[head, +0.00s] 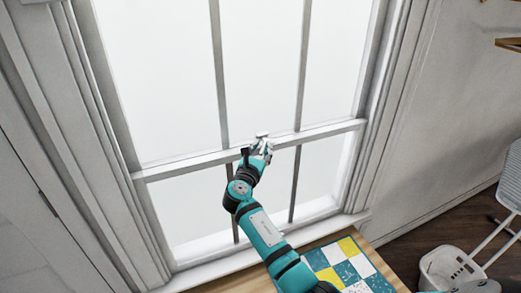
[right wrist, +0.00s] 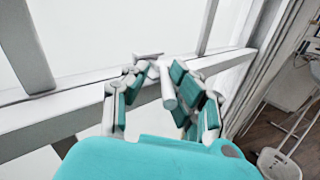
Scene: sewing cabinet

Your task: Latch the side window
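The side window (head: 258,60) fills the middle of the head view, with its lower sash below a white cross rail (head: 320,131). A small pale latch (head: 262,134) sits on this rail. In the right wrist view its lever (right wrist: 166,88) points toward the camera. My right gripper (head: 259,148) is at the latch; in the right wrist view its fingers (right wrist: 160,82) stand on both sides of the lever. The fingers are partly open, with the lever close to the right-hand finger; contact is unclear. My left gripper does not show.
A wooden surface with a patterned quilt piece (head: 343,266) lies below the window. A white basket (head: 447,268) and an ironing-board-like stand (head: 498,240) are at the right on the dark floor. Window frame trim (head: 394,100) borders the opening.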

